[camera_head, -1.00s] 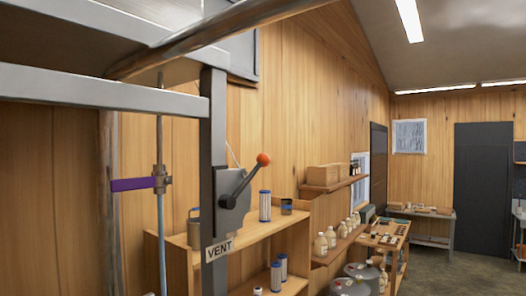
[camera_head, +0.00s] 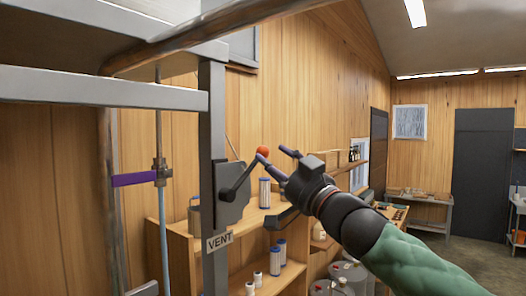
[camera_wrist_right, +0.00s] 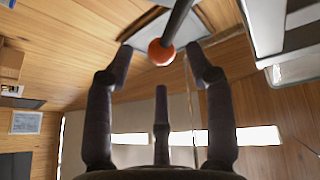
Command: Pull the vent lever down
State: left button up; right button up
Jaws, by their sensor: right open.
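The vent lever (camera_head: 238,181) is a dark rod with an orange ball knob (camera_head: 263,150), slanting up and to the right from a grey plate on a metal post. A white label (camera_head: 219,241) reading VENT sits below the plate. My right gripper (camera_head: 272,154) is open at the knob, its arm coming in from the lower right. In the right wrist view the orange knob (camera_wrist_right: 161,52) lies between the spread fingertips, with visible gaps on both sides. The rod runs up from it there. My left gripper is not in view.
The grey post (camera_head: 212,130) and the frame beams (camera_head: 100,88) stand close on the left. A wooden shelf unit (camera_head: 255,220) with filters and a can is behind the lever. Open floor (camera_head: 470,268) lies to the right.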

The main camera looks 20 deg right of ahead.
aim_at(267, 156)
jog(key=shift+p+x, duration=0.5)
jog(key=shift+x, duration=2)
grip_shut()
